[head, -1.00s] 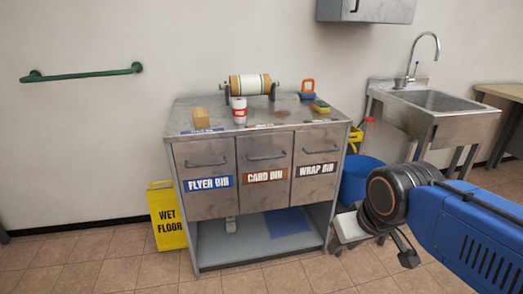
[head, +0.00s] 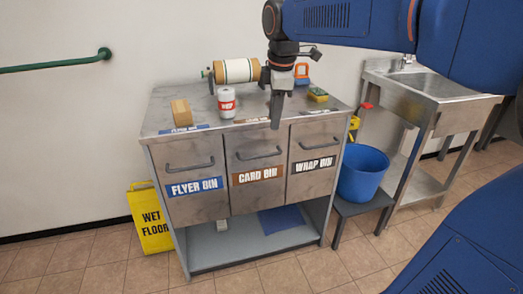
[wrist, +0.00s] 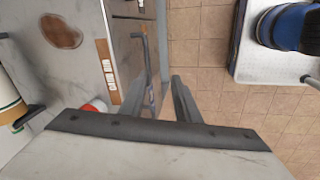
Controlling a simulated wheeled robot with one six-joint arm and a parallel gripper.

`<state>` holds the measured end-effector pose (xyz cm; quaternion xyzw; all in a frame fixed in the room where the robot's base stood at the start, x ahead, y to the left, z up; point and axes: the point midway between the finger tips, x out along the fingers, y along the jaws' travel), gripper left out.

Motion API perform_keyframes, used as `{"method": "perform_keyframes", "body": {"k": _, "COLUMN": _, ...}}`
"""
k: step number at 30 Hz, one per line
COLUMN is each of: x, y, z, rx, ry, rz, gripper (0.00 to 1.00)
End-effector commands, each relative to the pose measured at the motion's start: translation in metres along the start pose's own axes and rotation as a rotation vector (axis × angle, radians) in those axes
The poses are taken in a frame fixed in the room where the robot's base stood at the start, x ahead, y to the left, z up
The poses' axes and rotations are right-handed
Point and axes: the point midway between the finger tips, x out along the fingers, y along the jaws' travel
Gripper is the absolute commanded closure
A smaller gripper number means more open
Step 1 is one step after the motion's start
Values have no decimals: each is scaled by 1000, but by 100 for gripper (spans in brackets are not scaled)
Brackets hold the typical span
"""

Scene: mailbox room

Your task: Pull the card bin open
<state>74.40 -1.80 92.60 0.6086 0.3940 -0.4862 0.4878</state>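The card bin (head: 257,160) is the middle grey metal drawer front of the cabinet, with a brown CARD BIN label (head: 258,176) and a dark bar handle (head: 260,153). It looks shut, flush with its neighbours. My gripper (head: 276,124) points down in front of the worktop's front edge, above the handle and a little right of its middle in the head view. In the wrist view, my gripper's fingers (wrist: 171,98) stand apart with nothing between them. A bar handle (wrist: 146,62) shows just left of and beyond the fingers, apart from them.
The flyer bin (head: 191,179) and wrap bin (head: 315,162) flank it. The worktop holds a wood block (head: 181,112), a cup (head: 227,102), a paper roll (head: 236,71) and a sponge (head: 317,95). A blue bucket (head: 363,172) stands right; a yellow sign (head: 151,217) left. Floor in front is clear.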

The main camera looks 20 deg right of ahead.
Motion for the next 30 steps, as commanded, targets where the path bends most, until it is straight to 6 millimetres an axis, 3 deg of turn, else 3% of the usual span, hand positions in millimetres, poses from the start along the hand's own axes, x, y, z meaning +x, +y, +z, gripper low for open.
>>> {"method": "perform_keyframes", "body": {"k": 3, "x": 0, "y": 25, "z": -14, "rx": -122, "ry": -5, "rz": -17, "gripper": 71}}
{"method": "perform_keyframes", "body": {"k": 6, "x": 0, "y": 36, "z": -21, "rx": -187, "ry": -6, "rz": -26, "gripper": 71}}
{"method": "perform_keyframes", "body": {"k": 14, "x": 12, "y": 41, "z": -24, "rx": -227, "ry": -8, "rz": -33, "gripper": 71}}
{"method": "perform_keyframes", "body": {"k": 30, "x": 105, "y": 38, "z": -23, "rx": -224, "ry": -8, "rz": -34, "gripper": 71}}
